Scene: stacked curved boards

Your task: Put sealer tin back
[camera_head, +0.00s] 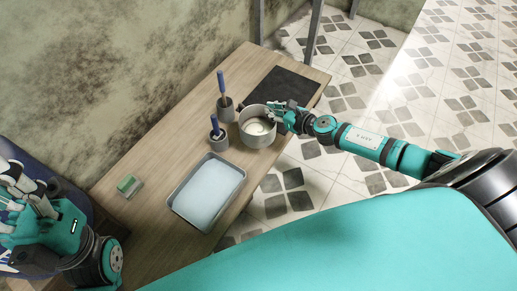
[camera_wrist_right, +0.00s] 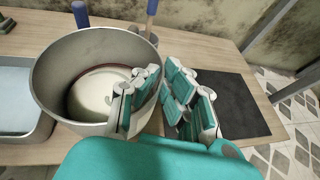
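The sealer tin (camera_head: 245,131) is a round grey metal pot with pale, creamy contents, near the right-front edge of the wooden table. It also shows in the right wrist view (camera_wrist_right: 70,90). My right gripper (camera_head: 275,112) is at its right rim. In the wrist view the gripper's fingers (camera_wrist_right: 160,88) straddle the tin wall, one side inside and one outside, closed on it. The tin looks upright; whether its base touches the table I cannot tell. My left gripper (camera_head: 28,195) is at the far left, empty, its fingers apart.
A dark mat (camera_head: 285,88) lies bare at the table's far end, beside the tin. A metal tray (camera_head: 172,200) with pale liquid and a green-white block (camera_head: 128,185) are nearer the left.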

